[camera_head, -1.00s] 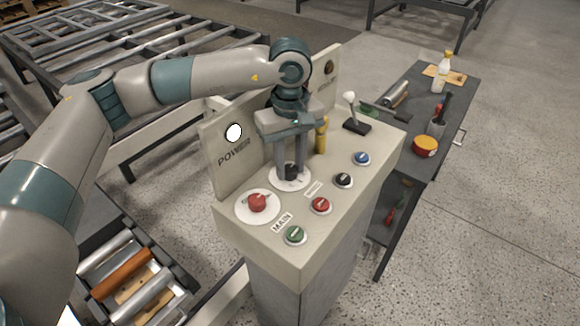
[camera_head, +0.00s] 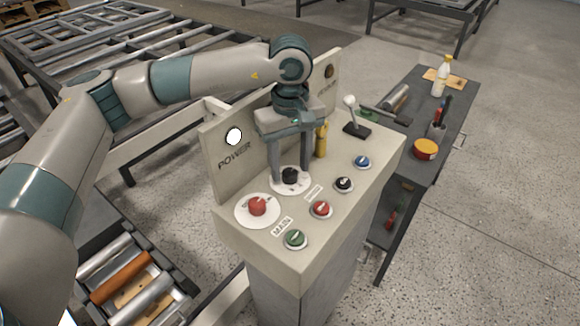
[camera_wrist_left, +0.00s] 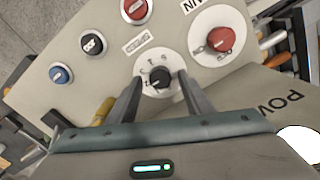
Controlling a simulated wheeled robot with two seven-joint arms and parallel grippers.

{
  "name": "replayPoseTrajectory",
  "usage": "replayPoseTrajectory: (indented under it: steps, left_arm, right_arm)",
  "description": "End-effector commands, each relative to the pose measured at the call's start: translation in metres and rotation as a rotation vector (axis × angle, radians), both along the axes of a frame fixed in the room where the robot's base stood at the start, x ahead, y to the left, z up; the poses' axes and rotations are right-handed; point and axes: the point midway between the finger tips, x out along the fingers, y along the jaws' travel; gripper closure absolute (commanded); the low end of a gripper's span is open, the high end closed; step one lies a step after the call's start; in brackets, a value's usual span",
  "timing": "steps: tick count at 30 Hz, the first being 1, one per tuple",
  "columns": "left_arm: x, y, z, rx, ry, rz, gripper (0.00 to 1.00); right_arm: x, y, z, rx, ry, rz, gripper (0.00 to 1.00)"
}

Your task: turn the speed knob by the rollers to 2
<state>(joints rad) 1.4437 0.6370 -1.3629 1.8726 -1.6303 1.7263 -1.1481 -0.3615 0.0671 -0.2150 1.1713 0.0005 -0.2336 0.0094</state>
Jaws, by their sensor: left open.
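The control desk (camera_head: 330,229) carries a black knob (camera_head: 290,176) on a white round dial, behind the red knob (camera_head: 257,206). In the left wrist view the black knob (camera_wrist_left: 160,78) sits between my finger ends, with marks around its dial that are too small to read surely. My left gripper (camera_head: 291,177) points down at this knob. Its fingers stand apart on either side of it, with gaps visible in the wrist view. The red knob on its own larger white dial also shows in the wrist view (camera_wrist_left: 220,40). My right gripper is not in view.
Green (camera_head: 295,238), red (camera_head: 320,209), black (camera_head: 343,184) and blue (camera_head: 362,161) switches line the desk's front. A yellow post (camera_head: 321,141) and a white-topped lever (camera_head: 352,117) stand behind. The upright POWER panel (camera_head: 226,163) is close behind my gripper. Rollers (camera_head: 139,282) lie lower left.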

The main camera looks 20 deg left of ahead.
Motion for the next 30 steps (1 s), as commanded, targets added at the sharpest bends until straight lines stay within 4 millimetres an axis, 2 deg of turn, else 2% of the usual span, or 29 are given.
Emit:
replayPoseTrajectory:
  steps: [8, 21, 27, 30]
  left_arm:
    - [0.001, 0.0, 0.041, -0.001, -0.004, 0.0, 0.54]
    - [0.0, 0.0, 0.129, 0.0, -0.003, -0.001, 0.54]
    - [0.0, 0.0, 0.155, -0.001, -0.002, 0.0, 0.54]
    - [0.0, 0.0, 0.161, -0.001, -0.001, 0.0, 0.54]
  right_arm:
    - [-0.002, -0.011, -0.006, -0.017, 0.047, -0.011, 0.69]
    - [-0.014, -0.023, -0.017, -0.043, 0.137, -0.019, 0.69]
    - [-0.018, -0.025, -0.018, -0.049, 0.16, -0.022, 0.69]
    - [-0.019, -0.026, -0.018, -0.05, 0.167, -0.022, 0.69]
